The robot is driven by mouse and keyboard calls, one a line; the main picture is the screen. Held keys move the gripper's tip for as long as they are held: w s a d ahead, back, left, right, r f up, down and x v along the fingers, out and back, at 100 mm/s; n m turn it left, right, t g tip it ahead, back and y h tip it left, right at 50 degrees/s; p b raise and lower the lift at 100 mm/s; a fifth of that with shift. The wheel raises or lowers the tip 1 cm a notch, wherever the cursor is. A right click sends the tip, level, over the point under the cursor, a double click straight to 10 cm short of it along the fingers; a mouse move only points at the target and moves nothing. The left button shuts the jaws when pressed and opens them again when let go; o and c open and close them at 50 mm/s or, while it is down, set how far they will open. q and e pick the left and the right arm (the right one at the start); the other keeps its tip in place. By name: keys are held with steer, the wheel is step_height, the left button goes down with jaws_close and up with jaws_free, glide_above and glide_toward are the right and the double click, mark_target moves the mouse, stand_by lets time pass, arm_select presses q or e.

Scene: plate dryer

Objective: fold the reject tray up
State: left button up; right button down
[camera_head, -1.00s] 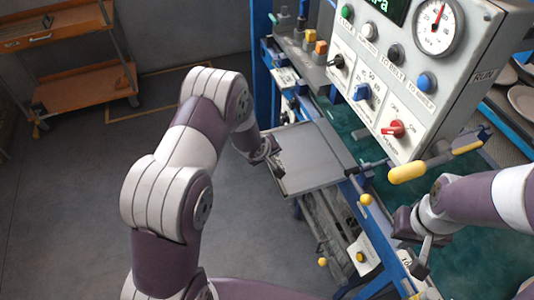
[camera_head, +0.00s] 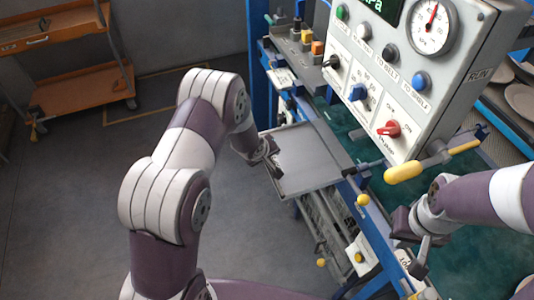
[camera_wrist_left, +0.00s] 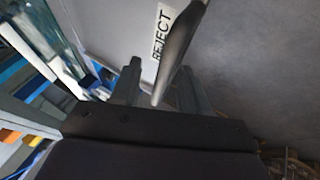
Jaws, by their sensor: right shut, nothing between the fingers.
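The reject tray (camera_head: 312,165) is a flat grey panel with a raised rim. It sticks out to the left from the machine's side, roughly level. In the left wrist view its pale surface carries a REJECT label (camera_wrist_left: 166,30). My left gripper (camera_head: 275,160) is at the tray's outer left edge. In the left wrist view the gripper's fingers (camera_wrist_left: 158,88) are apart, with the dark tray rim running between them; a grip on it does not show. My right gripper (camera_head: 421,266) is shut and empty, low in front of the machine, away from the tray.
The control box (camera_head: 425,75) with knobs and a gauge stands above and right of the tray. A yellow-ended handle (camera_head: 404,172) sticks out below it. Yellow-knobbed levers (camera_head: 363,200) are near the tray's right corner. An orange trolley (camera_head: 80,95) stands far left; the floor between is clear.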

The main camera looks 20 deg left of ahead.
arm_select(q)
steer(key=p+v, duration=0.1)
steer(key=v, duration=1.1)
steer(key=shift+s+r+p, duration=0.25)
steer(key=shift+p, duration=0.15)
steer(key=s+a+m+g+y, duration=0.25)
steer(key=s+m, duration=0.25)
steer(key=s, duration=0.4)
steer(key=s+d+r+m+g+h, duration=0.1)
steer(key=s+d+r+m+g, duration=0.1)
steer(key=s+r, duration=0.5)
steer(key=shift+s+d+m, duration=0.35)
steer(key=shift+s+m, duration=0.35)
steer(key=shift+s, duration=0.55)
